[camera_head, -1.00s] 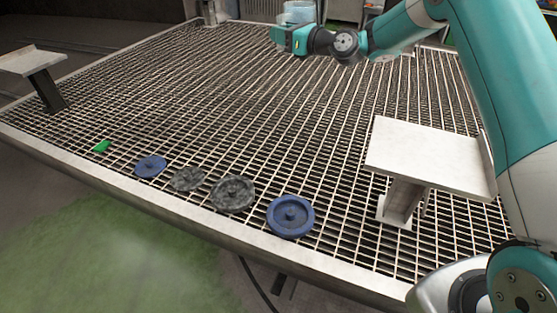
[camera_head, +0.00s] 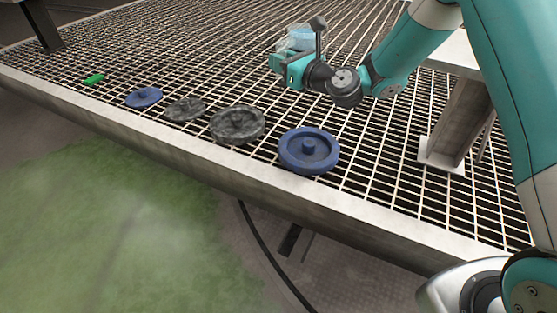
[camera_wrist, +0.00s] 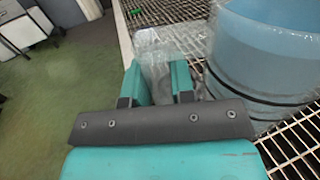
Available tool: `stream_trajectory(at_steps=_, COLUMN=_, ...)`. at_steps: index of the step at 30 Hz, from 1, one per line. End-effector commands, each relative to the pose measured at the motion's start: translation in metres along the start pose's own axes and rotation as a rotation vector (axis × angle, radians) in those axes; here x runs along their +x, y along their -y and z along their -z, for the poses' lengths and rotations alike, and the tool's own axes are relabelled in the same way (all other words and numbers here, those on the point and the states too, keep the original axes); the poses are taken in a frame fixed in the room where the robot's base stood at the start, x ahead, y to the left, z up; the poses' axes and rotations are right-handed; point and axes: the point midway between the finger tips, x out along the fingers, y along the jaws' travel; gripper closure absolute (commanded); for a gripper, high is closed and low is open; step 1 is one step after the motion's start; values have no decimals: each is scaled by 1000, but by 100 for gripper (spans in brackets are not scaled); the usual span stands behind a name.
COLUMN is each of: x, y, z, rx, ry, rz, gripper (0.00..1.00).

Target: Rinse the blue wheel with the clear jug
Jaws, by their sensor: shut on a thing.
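My gripper (camera_head: 283,62) is shut on the handle of the clear jug (camera_head: 301,38) and holds it above the grating. In the wrist view, the fingers (camera_wrist: 158,80) close on the clear handle, and the jug (camera_wrist: 262,65) with pale blue liquid is at the right, looking roughly upright. A large blue wheel (camera_head: 309,157) with a centre hub lies flat on the grating near the front edge, nearer to me than the jug. A smaller blue wheel (camera_head: 144,98) lies farther left. The wheels are not recognisable in the wrist view.
Two grey wheels (camera_head: 237,126) (camera_head: 185,110) lie between the blue ones. A small green object (camera_head: 93,78) lies at far left. A metal stand (camera_head: 458,120) rises from the grating (camera_head: 380,165) at right. The table's raised front rim (camera_head: 215,170) borders the floor.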

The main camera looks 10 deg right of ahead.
Motion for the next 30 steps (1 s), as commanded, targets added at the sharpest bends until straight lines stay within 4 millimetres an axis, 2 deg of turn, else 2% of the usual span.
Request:
stream_trajectory(at_steps=1, x=-3, y=-6, z=37, rx=1, ry=1, rz=7, gripper=100)
stream_trajectory(at_steps=9, x=-18, y=-28, z=136, rx=2, ry=1, rz=58, gripper=100)
stream_trajectory(at_steps=12, x=-24, y=-34, z=163, rx=1, ry=1, rz=75, gripper=100)
stream_trajectory(at_steps=16, x=-29, y=-39, z=184, rx=0, ry=2, rz=90, gripper=100)
stream_trajectory(at_steps=21, x=-32, y=-42, z=195, rx=0, ry=3, rz=101, gripper=100)
stream_trajectory(at_steps=25, x=-33, y=-44, z=193, rx=16, ry=4, rz=102, gripper=100)
stream_trajectory(at_steps=30, x=-32, y=-48, z=180, rx=89, ry=7, rz=101, gripper=100)
